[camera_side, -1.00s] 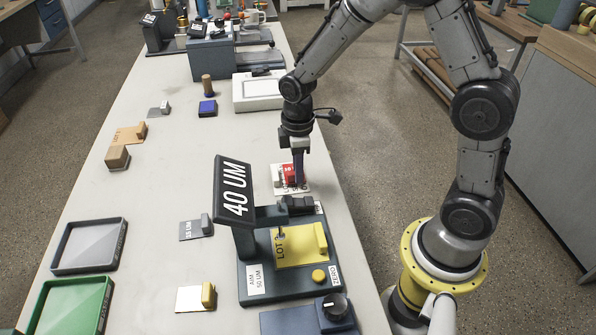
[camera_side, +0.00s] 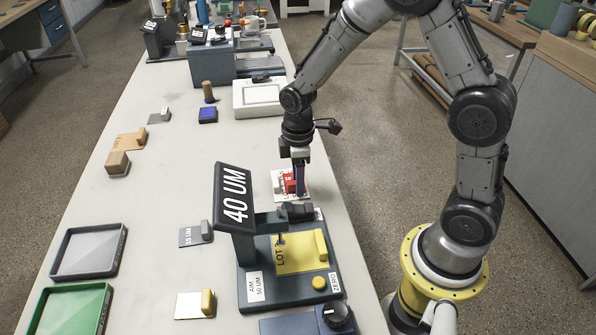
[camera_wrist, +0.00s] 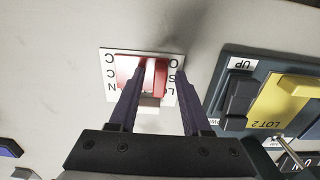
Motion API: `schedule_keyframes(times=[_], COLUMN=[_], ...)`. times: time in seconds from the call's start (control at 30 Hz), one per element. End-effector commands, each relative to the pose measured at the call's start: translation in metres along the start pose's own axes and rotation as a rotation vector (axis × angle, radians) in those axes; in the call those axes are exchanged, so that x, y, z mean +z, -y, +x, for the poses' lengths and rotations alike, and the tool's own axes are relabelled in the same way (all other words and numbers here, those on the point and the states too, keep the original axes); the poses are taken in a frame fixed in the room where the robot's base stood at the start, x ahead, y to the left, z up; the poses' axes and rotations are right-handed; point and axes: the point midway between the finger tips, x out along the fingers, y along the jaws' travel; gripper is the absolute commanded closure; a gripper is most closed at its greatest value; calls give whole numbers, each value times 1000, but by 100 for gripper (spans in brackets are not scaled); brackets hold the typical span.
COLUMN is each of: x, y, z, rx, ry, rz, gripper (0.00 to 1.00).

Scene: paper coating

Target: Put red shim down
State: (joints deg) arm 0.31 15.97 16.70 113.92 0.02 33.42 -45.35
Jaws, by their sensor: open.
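The red shim (camera_wrist: 128,70) lies flat on a white lettered card (camera_wrist: 107,54) on the bench. It also shows in the side view (camera_side: 289,182), just behind the gauge stand and partly hidden by my fingers. Its raised red tab stands between my fingertips in the wrist view. My gripper (camera_wrist: 159,73) is open, low over the card, with one finger on each side of the tab. A gap shows beside the right finger; whether the left finger touches the tab, I cannot tell.
The gauge stand with its 40 UM display (camera_side: 235,205) and a yellow LOT 2 piece (camera_side: 300,255) is close in front of my gripper. A grey shim (camera_side: 193,236) and a tan block (camera_side: 117,163) lie to the left. A white scale (camera_side: 258,98) stands behind.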

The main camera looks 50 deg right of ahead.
Motion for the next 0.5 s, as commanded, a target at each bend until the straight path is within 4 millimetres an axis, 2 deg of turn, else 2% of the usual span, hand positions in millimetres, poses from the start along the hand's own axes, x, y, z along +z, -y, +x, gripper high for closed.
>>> schedule_keyframes(times=[0.17,0.5], x=[-1,-1], y=[-1,-1], z=[-20,-88], rx=[4,4], ry=[-4,-4], rz=[0,0], gripper=[52,52])
